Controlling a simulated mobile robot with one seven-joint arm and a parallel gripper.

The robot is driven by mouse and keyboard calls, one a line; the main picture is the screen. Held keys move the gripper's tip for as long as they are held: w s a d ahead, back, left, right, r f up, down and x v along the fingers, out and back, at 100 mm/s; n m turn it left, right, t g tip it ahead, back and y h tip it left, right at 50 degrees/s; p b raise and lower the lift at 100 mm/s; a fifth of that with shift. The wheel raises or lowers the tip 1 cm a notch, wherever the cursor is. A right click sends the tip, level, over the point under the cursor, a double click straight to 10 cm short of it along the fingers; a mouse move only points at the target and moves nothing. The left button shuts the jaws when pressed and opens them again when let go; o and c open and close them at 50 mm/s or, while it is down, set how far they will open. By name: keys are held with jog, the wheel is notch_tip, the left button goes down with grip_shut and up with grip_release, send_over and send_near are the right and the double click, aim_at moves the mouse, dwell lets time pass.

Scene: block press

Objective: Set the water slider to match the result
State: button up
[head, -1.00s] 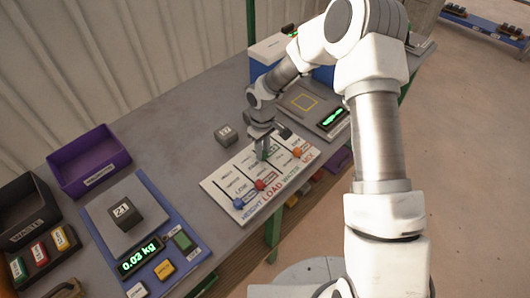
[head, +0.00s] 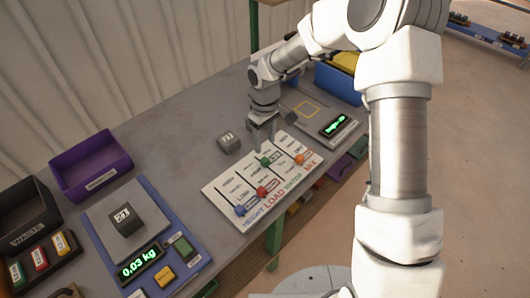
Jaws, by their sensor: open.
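The slider panel (head: 232,190) is a white board lettered HEIGHT, LOAD, WATER and MIX, with blue, red, green and orange knobs. The green water knob (head: 265,161) stands partway along its slot, farther from the front edge than the red load knob (head: 262,191). The blue height knob (head: 240,210) is near the front edge, and the orange mix knob (head: 299,159) is at the right. My gripper (head: 263,138) is open, pointing down at the panel's far edge, just behind the green knob. Whether its fingers touch the panel is unclear.
A dark block (head: 228,142) marked with a number lies behind the panel. Block 21 (head: 125,220) sits on the scale, whose display (head: 139,263) reads 0.03 kg. A purple bin (head: 90,165) and a dark waste bin (head: 28,216) stand left. A blue bin (head: 338,82) stands behind at right.

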notch_tip(320, 180, up, 9)
jog(key=shift+r, duration=0.2)
dwell(0.5)
jog(key=s+d+r+m+t+h, duration=0.1)
jog(key=s+d+r+m, duration=0.1)
jog(key=s+d+r, duration=0.4)
jog(key=s+d+r+m+t, duration=0.25)
jog(key=s+r, duration=0.25)
jog(key=r, duration=0.3)
jog(key=s+d+r+m+t, duration=0.1)
jog(key=s+d+m, duration=0.1)
jog(key=s, duration=0.5)
jog(key=s+d+r+m+t+y, duration=0.1)
jog(key=s+d+m, duration=0.1)
jog(key=s, duration=0.5)
jog(key=shift+s+d+r, duration=0.25)
jog(key=shift+d, duration=0.6)
jog(key=shift+m, duration=0.25)
